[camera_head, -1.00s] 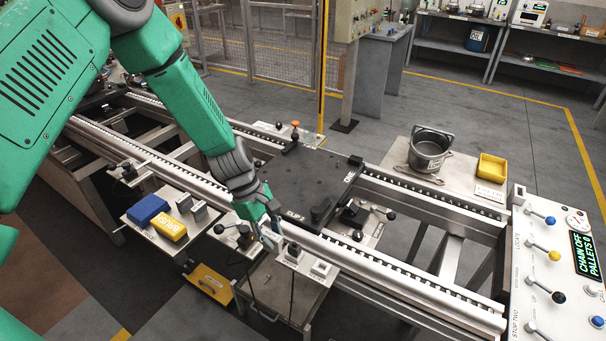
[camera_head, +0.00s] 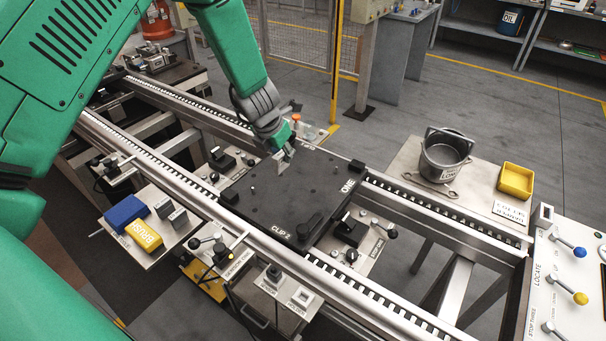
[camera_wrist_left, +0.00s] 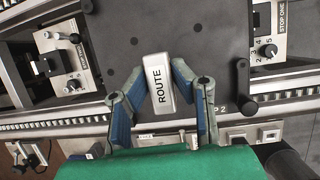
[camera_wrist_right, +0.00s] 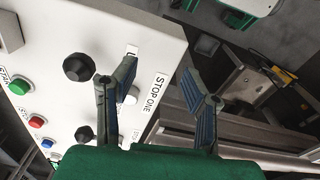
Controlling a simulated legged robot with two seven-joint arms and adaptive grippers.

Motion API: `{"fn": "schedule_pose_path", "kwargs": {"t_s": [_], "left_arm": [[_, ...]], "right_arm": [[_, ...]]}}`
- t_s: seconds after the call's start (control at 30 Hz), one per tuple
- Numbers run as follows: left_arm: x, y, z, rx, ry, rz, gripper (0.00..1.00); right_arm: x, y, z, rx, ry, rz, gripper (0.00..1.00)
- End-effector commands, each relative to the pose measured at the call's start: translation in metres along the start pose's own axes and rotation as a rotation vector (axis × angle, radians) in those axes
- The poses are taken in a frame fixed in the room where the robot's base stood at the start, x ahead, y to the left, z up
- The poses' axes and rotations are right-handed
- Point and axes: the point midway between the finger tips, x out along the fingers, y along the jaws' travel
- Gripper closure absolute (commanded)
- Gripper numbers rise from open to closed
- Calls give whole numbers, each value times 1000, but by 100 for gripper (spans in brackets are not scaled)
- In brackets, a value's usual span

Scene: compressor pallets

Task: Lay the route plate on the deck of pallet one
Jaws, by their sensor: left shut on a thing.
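The route plate is a small pale block marked ROUTE; it shows in the left wrist view (camera_wrist_left: 158,84) between my left fingers. My left gripper (camera_head: 282,152) is shut on it, over the far left part of the dark deck of pallet one (camera_head: 283,200). In the head view the plate is small and partly hidden by the fingers. I cannot tell whether it touches the deck. The pallet, marked ONE and CLIP 2, sits across the conveyor rails. My right gripper (camera_wrist_right: 158,70) is open and empty beside a white control panel (camera_wrist_right: 110,50); it is out of the head view.
A black clamp handle (camera_head: 310,227) stands at the deck's near right corner, and posts rise along its edges. A side tray (camera_head: 160,255) holds a blue block and a yellow brush block. A pot (camera_head: 445,158) and yellow bin (camera_head: 516,180) stand right. The deck's middle is clear.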

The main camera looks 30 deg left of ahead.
Motion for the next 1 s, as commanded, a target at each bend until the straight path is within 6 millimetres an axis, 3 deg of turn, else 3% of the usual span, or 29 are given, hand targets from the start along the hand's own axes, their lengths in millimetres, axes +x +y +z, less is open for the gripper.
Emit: {"fn": "schedule_pose_path", "kwargs": {"t_s": [0.3,0.7,0.9,0.93,0.97,1.0], "left_arm": [[53,-2,-20,-2,6,-3,100],[91,-4,-36,0,5,-2,100],[91,-4,-35,2,4,-1,100],[91,-4,-35,2,4,-1,74],[91,-4,-35,2,4,-1,63],[91,-4,-35,1,4,-1,60]], "right_arm": [[4,0,2,0,-3,0,60],[5,0,1,0,-2,0,60],[5,0,1,0,-2,0,60],[5,0,1,0,-2,0,60],[5,0,1,0,-2,0,60],[5,0,1,0,-2,0,60]]}}
